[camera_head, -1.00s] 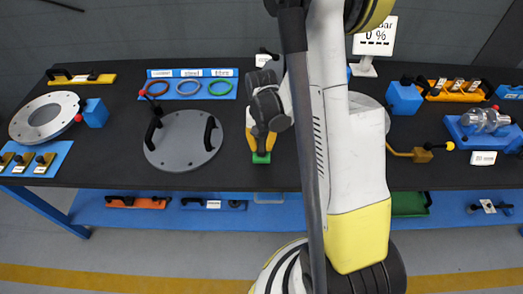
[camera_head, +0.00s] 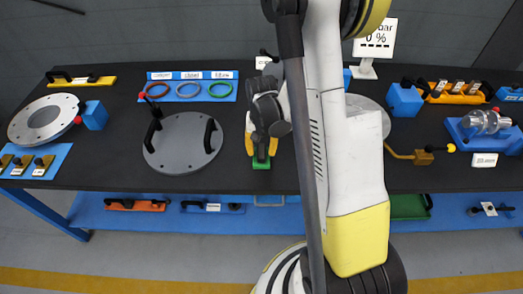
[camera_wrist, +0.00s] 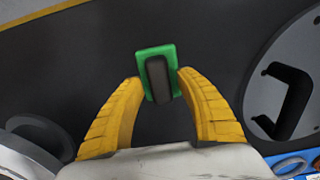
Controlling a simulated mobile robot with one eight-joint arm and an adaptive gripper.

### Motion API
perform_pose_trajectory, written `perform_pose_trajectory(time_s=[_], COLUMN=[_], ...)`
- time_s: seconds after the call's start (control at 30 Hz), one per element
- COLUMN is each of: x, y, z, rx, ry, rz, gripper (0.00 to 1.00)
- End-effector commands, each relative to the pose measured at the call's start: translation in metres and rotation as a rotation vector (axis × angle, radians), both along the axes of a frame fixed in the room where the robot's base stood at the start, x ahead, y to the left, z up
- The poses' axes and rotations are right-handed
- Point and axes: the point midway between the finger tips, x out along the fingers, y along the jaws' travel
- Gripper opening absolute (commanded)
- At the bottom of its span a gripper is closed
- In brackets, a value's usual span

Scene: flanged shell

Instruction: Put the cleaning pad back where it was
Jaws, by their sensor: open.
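The cleaning pad (camera_head: 261,162) is a small green rectangle with a dark grip on top. It lies flat on the black table near the front edge. It also shows in the wrist view (camera_wrist: 146,55). My gripper (camera_head: 262,147) points down over the pad. In the wrist view its two yellow fingers (camera_wrist: 157,92) are spread, one on each side of the pad's near end. The dark grip stands between and slightly beyond the fingertips. I cannot tell whether a finger touches the pad.
A grey round cover (camera_head: 183,146) with two black handles lies left of my gripper. A blue tray of coloured rings (camera_head: 190,97) is behind it. A blue lower shelf (camera_head: 290,217) holds trays. A yellow-handled tool (camera_head: 410,156) lies right of my arm.

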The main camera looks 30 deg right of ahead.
Motion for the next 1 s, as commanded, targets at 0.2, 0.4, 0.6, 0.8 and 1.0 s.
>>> perform_pose_trajectory(time_s=[0.2, 0.4, 0.6, 0.8, 1.0], x=[-0.001, -0.001, 0.000, -0.006, -0.030], y=[0.000, 0.000, 0.001, 0.020, 0.062], z=[0.052, 0.093, 0.114, 0.152, 0.218], rx=[0.000, 0.000, 0.000, -0.022, -0.072], ry=[0.000, 0.000, -0.002, -0.071, -0.235], rz=[0.000, 0.000, 0.002, 0.074, 0.237], gripper=[0.43, 0.43, 0.43, 0.43, 0.43])
